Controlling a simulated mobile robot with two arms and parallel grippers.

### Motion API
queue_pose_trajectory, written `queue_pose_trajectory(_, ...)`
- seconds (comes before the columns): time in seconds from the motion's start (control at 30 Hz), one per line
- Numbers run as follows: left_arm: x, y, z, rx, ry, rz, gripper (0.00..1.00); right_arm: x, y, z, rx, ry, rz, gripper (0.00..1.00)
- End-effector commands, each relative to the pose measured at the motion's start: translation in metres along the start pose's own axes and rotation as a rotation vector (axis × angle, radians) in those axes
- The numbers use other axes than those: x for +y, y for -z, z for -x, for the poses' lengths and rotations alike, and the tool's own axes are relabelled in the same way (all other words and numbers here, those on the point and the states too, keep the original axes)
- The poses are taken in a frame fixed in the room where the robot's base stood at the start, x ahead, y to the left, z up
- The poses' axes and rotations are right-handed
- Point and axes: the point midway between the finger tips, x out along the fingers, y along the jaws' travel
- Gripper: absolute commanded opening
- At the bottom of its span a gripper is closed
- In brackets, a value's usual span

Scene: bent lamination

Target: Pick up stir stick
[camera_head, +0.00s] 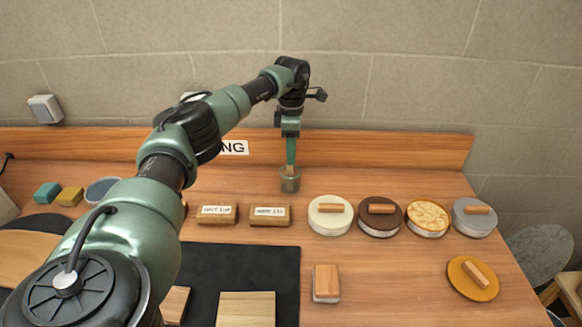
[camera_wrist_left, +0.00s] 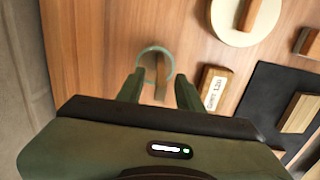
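The stir stick (camera_wrist_left: 161,78), a flat wooden piece, stands in the cup, whose round rim (camera_wrist_left: 142,51) shows in the left wrist view. My left gripper (camera_head: 291,163) points down right above the cup. In the left wrist view its two green fingers (camera_wrist_left: 159,88) are apart, with the stick showing between them and a gap on each side. In the head view the fingers hide most of the stick. My right gripper is not in view.
Two labelled wooden blocks (camera_head: 270,215) lie in front of the cup, to its left. Several round lidded tins (camera_head: 330,226) line up to its right. A black mat (camera_head: 270,262) and a handled wooden block (camera_head: 326,290) are nearer. The bench's backboard (camera_head: 400,148) is close behind.

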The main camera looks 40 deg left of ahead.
Motion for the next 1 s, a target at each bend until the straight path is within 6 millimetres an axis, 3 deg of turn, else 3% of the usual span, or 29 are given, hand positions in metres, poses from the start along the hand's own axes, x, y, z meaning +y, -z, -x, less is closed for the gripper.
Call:
queue_pose_trajectory(0.07,-0.001,0.004,-0.01,0.004,0.004,0.001,0.36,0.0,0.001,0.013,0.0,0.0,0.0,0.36)
queue_pose_trajectory(0.2,-0.001,0.003,-0.03,0.001,0.003,0.001,0.36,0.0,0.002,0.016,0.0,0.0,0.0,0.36)
queue_pose_trajectory(0.5,0.0,0.003,-0.037,-0.001,0.001,0.0,0.36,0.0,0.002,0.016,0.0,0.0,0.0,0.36)
queue_pose_trajectory(0.63,0.0,0.003,-0.037,-0.001,0.001,0.0,0.03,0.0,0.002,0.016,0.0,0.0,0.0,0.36)
queue_pose_trajectory(0.67,0.0,0.003,-0.037,-0.001,0.001,0.0,0.0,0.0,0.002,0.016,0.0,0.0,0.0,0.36)
queue_pose_trajectory(1.0,0.0,0.003,-0.036,-0.001,0.0,0.0,0.0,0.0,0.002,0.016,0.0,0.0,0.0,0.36)
